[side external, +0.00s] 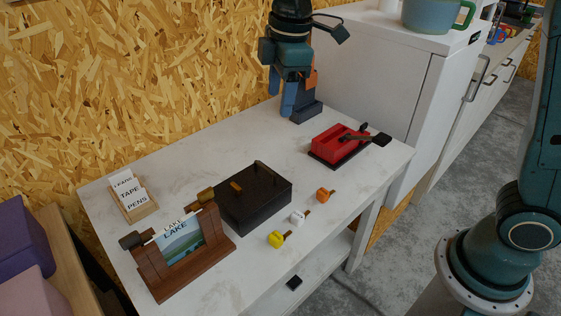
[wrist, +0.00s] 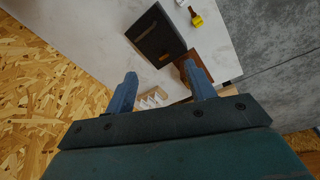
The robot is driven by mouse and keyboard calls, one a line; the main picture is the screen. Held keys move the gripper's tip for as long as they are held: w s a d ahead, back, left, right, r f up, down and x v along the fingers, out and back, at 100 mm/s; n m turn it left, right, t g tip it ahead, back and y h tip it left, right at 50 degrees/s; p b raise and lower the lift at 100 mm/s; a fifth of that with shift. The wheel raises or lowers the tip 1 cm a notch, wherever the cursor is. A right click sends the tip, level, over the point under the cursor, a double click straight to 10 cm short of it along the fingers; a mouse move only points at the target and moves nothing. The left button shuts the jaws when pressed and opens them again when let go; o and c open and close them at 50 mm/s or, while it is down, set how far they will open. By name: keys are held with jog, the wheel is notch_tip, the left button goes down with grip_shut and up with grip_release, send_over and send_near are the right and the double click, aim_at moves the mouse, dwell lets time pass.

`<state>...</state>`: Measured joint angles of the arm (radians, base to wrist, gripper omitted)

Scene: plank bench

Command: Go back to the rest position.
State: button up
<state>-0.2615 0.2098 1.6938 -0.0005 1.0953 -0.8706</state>
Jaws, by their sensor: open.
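My gripper (side external: 288,98) hangs above the back of the white bench (side external: 165,170) in the side view, in front of a dark block-like stand with an orange part. Its two blue fingers point down. In the wrist view my gripper (wrist: 164,88) shows its fingers well apart with nothing held between them. Whether the fingertips touch the stand behind them cannot be told.
On the bench are a black box (side external: 268,205), a red block device (side external: 335,144), a wooden frame with a LAKE picture (side external: 182,244), a card holder (side external: 140,208), and yellow (side external: 275,240), white (side external: 297,217) and orange (side external: 322,195) knobbed pieces. A white cabinet (side external: 400,80) stands right.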

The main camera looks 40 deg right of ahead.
jog(key=s+d+r+m+t, duration=0.1)
jog(key=s+d+r+m, duration=0.1)
jog(key=s+d+m, duration=0.3)
jog(key=s+d+r+m+t, duration=0.1)
jog(key=s+d+r, duration=0.1)
jog(key=s, duration=0.5)
jog(key=s+d+f+m+t, duration=0.1)
jog(key=s+d+m, duration=0.1)
jog(key=s, duration=0.4)
jog(key=s+d+f+m+t, duration=0.1)
jog(key=s+d+f+m, duration=0.1)
jog(key=s+m, duration=0.3)
jog(key=shift+s+d+f, duration=0.15)
jog(key=shift+s+f, duration=0.1)
jog(key=shift+s, duration=0.55)
